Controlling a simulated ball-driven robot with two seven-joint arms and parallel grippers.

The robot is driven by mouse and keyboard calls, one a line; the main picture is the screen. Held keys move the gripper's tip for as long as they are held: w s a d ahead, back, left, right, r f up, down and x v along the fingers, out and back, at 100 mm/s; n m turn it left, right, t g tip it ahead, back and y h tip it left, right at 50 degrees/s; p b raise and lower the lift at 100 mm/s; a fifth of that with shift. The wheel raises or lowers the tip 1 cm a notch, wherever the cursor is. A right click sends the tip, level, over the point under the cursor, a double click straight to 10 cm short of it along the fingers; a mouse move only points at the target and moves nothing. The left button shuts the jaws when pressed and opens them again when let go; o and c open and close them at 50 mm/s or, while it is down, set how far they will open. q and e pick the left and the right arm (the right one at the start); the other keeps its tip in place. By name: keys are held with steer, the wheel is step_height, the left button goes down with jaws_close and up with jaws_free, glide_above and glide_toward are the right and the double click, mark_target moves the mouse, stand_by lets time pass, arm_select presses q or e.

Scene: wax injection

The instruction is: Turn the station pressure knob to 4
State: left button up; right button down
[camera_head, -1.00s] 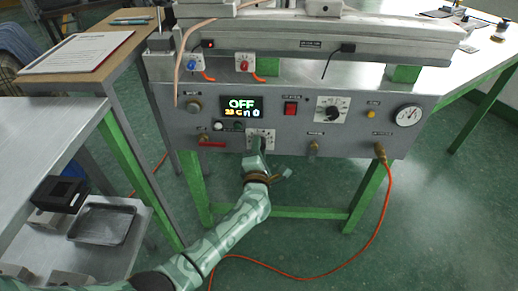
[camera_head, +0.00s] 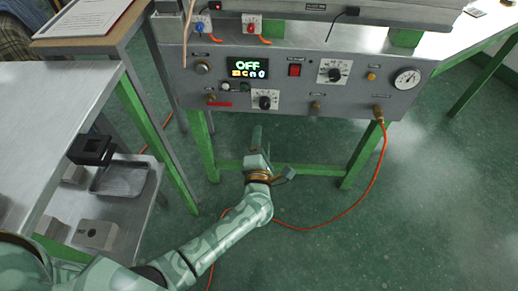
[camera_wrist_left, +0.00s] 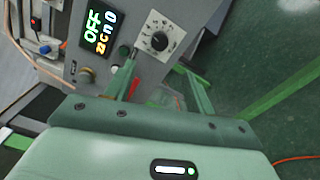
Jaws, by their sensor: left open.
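A grey control panel carries two black knobs on white dial plates. The lower dial knob (camera_head: 265,99) sits below and right of the lit display (camera_head: 248,69), which reads OFF. The upper dial knob (camera_head: 334,71) is right of the red switch. Their labels are too small to read, so I cannot tell which is the pressure knob. My left gripper (camera_head: 257,130) is open and empty, below and apart from the lower dial knob. In the left wrist view that knob (camera_wrist_left: 158,41) shows beyond the spread fingers (camera_wrist_left: 162,82). My right gripper is out of view.
A round gauge (camera_head: 407,78) is at the panel's right. An orange hose (camera_head: 381,165) hangs from a brass fitting. Blue (camera_head: 201,27) and red (camera_head: 252,27) knobs sit above the display. A grey table (camera_head: 50,110) stands left.

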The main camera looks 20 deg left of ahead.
arm_select(q)
steer(key=shift+v, duration=1.8)
steer(key=shift+p, duration=0.3)
